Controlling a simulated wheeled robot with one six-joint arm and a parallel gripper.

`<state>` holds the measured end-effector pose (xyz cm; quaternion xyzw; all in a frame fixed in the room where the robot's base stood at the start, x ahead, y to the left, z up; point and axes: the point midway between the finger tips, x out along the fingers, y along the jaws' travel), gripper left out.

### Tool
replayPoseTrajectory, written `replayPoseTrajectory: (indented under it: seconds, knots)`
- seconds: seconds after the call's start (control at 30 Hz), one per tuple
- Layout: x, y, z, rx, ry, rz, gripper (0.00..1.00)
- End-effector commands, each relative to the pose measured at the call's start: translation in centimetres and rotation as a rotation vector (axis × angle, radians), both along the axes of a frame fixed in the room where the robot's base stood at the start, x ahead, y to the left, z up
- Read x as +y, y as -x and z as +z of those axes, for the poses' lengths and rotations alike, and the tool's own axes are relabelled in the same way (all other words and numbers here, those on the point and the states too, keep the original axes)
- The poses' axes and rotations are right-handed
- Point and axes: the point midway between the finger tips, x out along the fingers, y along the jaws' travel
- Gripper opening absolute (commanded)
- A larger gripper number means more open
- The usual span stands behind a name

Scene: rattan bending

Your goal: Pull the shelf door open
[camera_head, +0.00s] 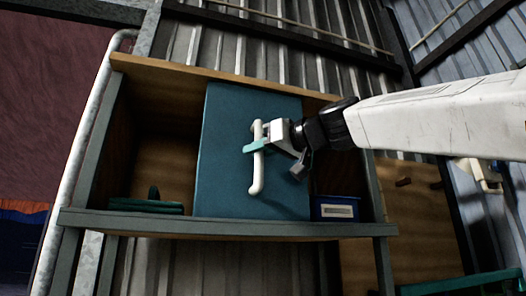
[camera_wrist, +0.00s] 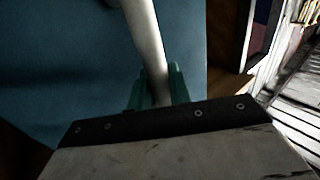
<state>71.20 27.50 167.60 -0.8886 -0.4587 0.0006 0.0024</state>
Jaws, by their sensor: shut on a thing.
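The shelf door (camera_head: 228,171) is a blue panel at the front middle of a wooden shelf unit (camera_head: 245,228). A white bar handle (camera_head: 257,180) stands upright on the door. My gripper (camera_head: 256,147) has its teal fingers closed around the handle near its middle. In the wrist view, the handle (camera_wrist: 148,45) runs up from between the teal fingers, and the blue door (camera_wrist: 60,70) fills the left and middle. The jaws hide part of the handle. I cannot tell from these frames how far the door stands from the shelf opening.
An open compartment left of the door holds a dark green item (camera_head: 146,207). A blue bin with a white label (camera_head: 338,209) sits at the right of the door. A pale pipe (camera_head: 88,140) runs along the left side. A corrugated metal wall (camera_head: 290,68) stands behind.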

Motion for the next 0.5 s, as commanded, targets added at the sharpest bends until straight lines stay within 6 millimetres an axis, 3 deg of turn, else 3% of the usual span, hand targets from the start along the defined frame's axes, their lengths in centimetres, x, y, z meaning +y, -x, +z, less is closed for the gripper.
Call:
replayPoseTrajectory:
  seconds: [0.37, 0.4, 0.5]
  knots:
    - [0.06, -0.05, -0.20, 0.003, 0.004, 0.005, 0.00]
    - [0.02, -0.06, -0.20, 0.003, 0.004, 0.004, 0.27]
    - [-0.07, -0.08, -0.16, 0.002, 0.003, 0.003, 0.27]
